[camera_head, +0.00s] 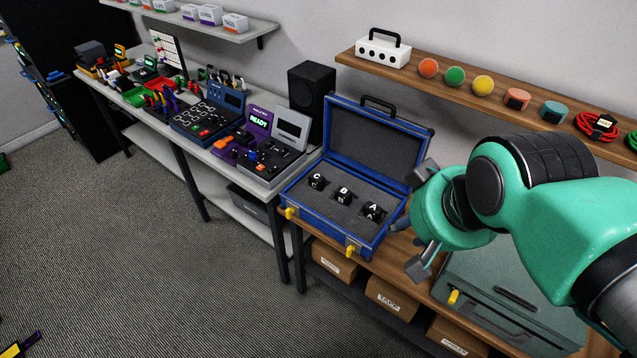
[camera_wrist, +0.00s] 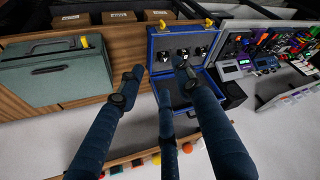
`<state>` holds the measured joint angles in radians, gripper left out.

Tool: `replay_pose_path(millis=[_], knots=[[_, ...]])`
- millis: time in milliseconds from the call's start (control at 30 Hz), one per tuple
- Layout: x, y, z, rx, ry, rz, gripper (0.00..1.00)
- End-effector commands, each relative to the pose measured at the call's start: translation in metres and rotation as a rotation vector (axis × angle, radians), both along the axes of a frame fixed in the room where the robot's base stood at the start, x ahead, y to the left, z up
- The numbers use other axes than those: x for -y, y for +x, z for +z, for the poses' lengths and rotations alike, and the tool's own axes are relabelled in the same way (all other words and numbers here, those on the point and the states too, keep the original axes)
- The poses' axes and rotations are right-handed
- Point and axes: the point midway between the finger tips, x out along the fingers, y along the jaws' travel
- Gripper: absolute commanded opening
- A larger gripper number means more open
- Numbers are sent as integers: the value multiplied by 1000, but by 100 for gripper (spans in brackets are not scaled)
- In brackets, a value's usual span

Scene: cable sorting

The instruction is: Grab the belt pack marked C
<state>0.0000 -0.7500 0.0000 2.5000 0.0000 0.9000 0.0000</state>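The belt pack marked C (camera_head: 317,181) is small and black with a white letter. It sits at the left of a row in the grey foam of the open blue case (camera_head: 290,196). Belt pack B (camera_head: 344,195) is in the middle and belt pack A (camera_head: 372,211) at the right. The wrist view shows the blue case (camera_wrist: 152,40) beyond the fingers, with C apparently the rightmost pack (camera_wrist: 201,52); its letters are unreadable there. My gripper (camera_head: 416,222) is open and empty, right of the case, apart from C. Its spread fingers (camera_wrist: 155,84) show in the wrist view.
The case's raised lid (camera_head: 385,141) stands behind the packs. A closed grey-green case (camera_head: 500,300) lies to the right on the wooden bench. A shelf (camera_head: 480,95) with coloured balls runs above. A black speaker (camera_head: 311,90) and a crowded equipment table are left.

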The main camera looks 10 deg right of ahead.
Motion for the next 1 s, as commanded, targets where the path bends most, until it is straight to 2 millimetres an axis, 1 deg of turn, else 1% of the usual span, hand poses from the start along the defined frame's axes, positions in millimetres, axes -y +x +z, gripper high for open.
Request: replay_pose_path(millis=[333, 367, 400, 767, 867, 1000], knots=[[0, 0, 0, 0, 0, 0, 35], [0, 0, 0, 0, 0, 0, 37], [0, 0, 0, 0, 0, 0, 44], [0, 1, 1, -1, 0, 1, 44], [0, 5, 3, -4, -2, 7, 44], [-1, 17, 10, -16, -9, 20, 44]])
